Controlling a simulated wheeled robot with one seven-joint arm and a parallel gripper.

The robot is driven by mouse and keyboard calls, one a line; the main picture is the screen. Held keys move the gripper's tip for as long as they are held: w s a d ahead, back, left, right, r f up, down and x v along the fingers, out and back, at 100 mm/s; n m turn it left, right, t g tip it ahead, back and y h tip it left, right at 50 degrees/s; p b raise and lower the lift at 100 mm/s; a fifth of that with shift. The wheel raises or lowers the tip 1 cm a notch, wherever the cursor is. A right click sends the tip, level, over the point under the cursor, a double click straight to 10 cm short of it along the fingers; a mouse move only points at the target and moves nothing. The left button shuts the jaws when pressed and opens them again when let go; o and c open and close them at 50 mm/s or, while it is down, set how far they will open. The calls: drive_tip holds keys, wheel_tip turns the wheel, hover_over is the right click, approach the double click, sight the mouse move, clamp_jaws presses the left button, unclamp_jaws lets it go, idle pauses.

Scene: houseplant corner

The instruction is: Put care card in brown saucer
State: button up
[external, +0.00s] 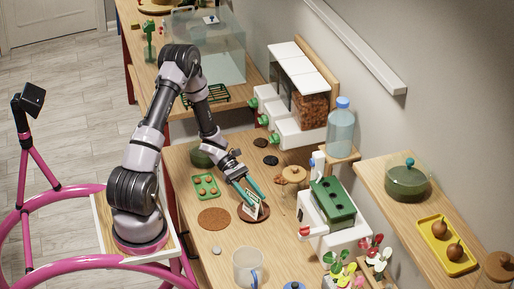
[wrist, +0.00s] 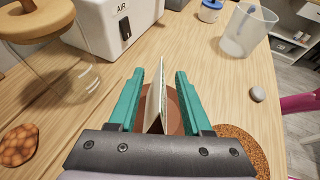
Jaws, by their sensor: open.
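The care card (external: 250,210) is a thin white folded card with green on it, standing upright over the brown saucer (external: 265,215). My gripper (external: 256,203) reaches down over the saucer with its teal fingers apart. In the wrist view the card (wrist: 156,95) stands between the open fingers of my gripper (wrist: 160,73), with a gap on the right side; on the left it is close to the finger. The brown saucer (wrist: 173,108) shows beneath and to the right of the card. The card's lower edge is partly hidden by my gripper, but it appears to rest in the saucer.
A round cork mat (external: 214,218) lies left of the saucer, and a green tray (external: 206,186) of small pots behind it. A clear cup (external: 248,267) stands toward the front. A wooden-lidded jar (external: 294,174) and a white box (wrist: 115,25) stand close by.

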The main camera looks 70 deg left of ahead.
drive_tip(key=v, duration=1.2)
drive_tip(key=s+d+r+m+g+y, duration=0.1)
drive_tip(key=d+r+m+g+y, duration=0.25)
drive_tip(key=d+r+m, duration=0.45)
drive_tip(key=s+d+r+m+g+y, duration=0.2)
drive_tip(key=d+r+m+y, duration=0.3)
drive_tip(key=r, duration=0.5)
drive_tip(key=s+d+r+m+t+y, duration=0.3)
drive_tip(key=s+r+m+t, duration=0.1)
drive_tip(key=r+m, duration=0.3)
drive_tip(key=s+d+r+m+t+y, duration=0.3)
drive_tip(key=r+m, duration=0.3)
drive_tip(key=r, duration=0.2)
drive_tip(key=shift+s+d+r+m+t, duration=0.25)
drive_tip(key=shift+s+r+m+t, duration=0.15)
drive_tip(key=shift+s, duration=0.5)
